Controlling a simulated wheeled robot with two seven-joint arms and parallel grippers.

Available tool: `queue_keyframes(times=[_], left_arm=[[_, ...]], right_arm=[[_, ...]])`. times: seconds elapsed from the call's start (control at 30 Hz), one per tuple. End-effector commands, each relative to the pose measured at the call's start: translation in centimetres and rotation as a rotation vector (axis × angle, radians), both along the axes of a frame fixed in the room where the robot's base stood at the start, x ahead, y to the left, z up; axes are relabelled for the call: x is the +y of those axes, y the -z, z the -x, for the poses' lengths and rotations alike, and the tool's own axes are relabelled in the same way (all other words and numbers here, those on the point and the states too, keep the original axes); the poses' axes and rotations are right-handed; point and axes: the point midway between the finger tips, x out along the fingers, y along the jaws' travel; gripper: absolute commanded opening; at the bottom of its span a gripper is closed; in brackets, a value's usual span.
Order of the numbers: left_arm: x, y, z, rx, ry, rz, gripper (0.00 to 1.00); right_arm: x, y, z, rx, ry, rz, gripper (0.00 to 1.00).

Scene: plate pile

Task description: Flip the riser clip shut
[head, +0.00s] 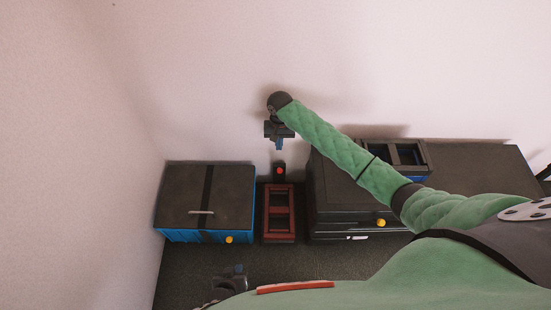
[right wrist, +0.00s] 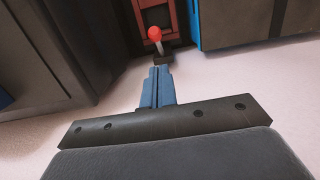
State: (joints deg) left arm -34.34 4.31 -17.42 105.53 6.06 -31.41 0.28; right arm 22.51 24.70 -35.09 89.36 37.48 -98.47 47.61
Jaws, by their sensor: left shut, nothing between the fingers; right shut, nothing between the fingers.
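A dark red frame (head: 292,214) stands on the floor between two dark-topped boxes. At its wall end sits a small black piece with a red ball knob (head: 280,170), which looks like the riser clip. In the right wrist view the red knob (right wrist: 155,33) stands on a short stalk over a dark base, just beyond my fingertips. My right gripper (head: 279,147) is shut and empty, close to the wall and apart from the knob; its blue fingers (right wrist: 158,72) show up close. My left gripper (head: 239,268) is shut and empty at the bottom, partly hidden.
A blue box with a dark lid (head: 207,197) stands left of the frame. A dark cabinet (head: 335,200) stands right, with a blue-sided open tray (head: 408,155) on top. The wall rises close behind. A red bar (head: 295,287) shows at the bottom.

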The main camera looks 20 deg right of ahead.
Motion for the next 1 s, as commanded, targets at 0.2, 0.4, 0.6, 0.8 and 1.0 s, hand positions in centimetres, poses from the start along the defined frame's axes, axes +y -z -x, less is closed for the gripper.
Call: queue_keyframes(times=[0.2,0.4,0.6,0.8,1.0], left_arm=[[0.1,0.1,0.3,0.005,0.005,-0.007,0.00],[0.1,0.1,0.3,0.004,0.004,-0.006,0.00],[0.1,0.3,0.3,0.003,0.004,-0.006,0.00],[0.1,0.7,0.3,0.002,0.003,-0.005,0.00],[0.0,1.1,0.4,0.002,0.003,-0.004,0.00]], right_arm=[[-0.4,0.0,0.1,0.015,0.005,0.009,0.00],[-0.3,0.1,0.1,0.014,0.005,0.008,0.00],[-0.3,1.7,0.3,0.015,0.005,0.008,0.00],[-0.1,5.0,0.7,0.014,0.005,0.007,0.00],[-0.1,7.9,1.0,0.014,0.005,0.007,0.00]])
